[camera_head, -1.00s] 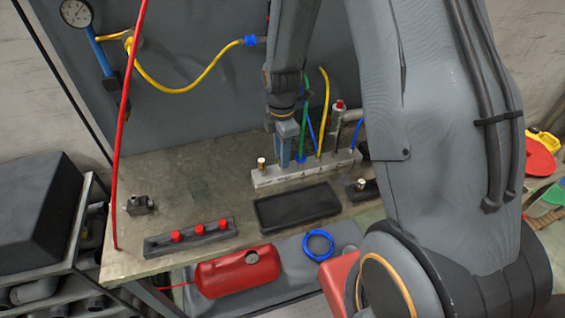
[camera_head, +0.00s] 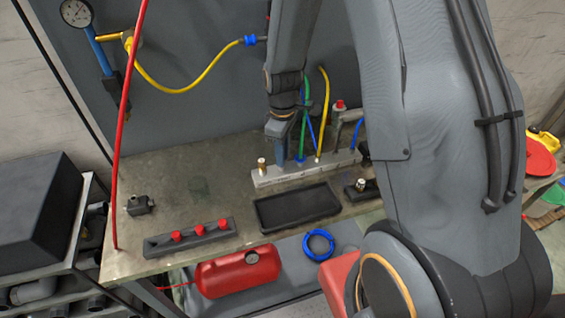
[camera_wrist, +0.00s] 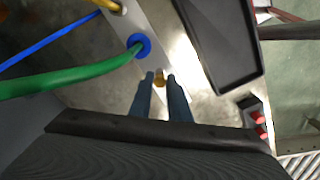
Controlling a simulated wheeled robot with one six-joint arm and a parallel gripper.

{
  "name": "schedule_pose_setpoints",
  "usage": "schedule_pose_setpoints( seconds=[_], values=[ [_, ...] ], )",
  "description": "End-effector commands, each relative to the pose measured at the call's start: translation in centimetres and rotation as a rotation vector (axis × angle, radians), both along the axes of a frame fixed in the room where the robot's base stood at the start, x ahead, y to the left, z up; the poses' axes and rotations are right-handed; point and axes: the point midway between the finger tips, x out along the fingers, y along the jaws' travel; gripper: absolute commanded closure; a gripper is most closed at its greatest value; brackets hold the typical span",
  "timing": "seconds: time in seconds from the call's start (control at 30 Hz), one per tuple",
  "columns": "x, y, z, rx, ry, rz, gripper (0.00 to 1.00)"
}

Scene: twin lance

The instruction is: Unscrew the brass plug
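The grey manifold block (camera_head: 305,172) lies on the bench, with hoses in its top. A brass plug (camera_head: 261,165) stands upright at its left end. In the wrist view the brass plug (camera_wrist: 160,78) shows between and just beyond my two blue-grey fingertips. My gripper (camera_wrist: 160,76) is open, with a narrow gap between the fingers, and I cannot tell whether they touch the plug. In the head view my gripper (camera_head: 275,148) is above the block's left part, right of the plug; its fingertips are hard to make out.
A green hose (camera_wrist: 70,82) in a blue collar is close beside my fingers. A black tray (camera_head: 297,207) lies in front of the block. A strip with red knobs (camera_head: 190,237) is at front left.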

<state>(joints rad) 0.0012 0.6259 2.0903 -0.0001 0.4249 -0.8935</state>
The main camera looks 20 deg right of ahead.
Motion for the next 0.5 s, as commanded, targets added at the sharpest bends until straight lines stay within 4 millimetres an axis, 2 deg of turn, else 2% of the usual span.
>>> schedule_pose_setpoints(
  seconds=[0.27, 0.5],
  values=[
    [-0.03, 0.03, -0.01, 0.000, 0.001, 0.018, 1.00],
    [0.03, 0.07, 0.00, 0.001, 0.001, 0.287, 1.00]
  ],
)
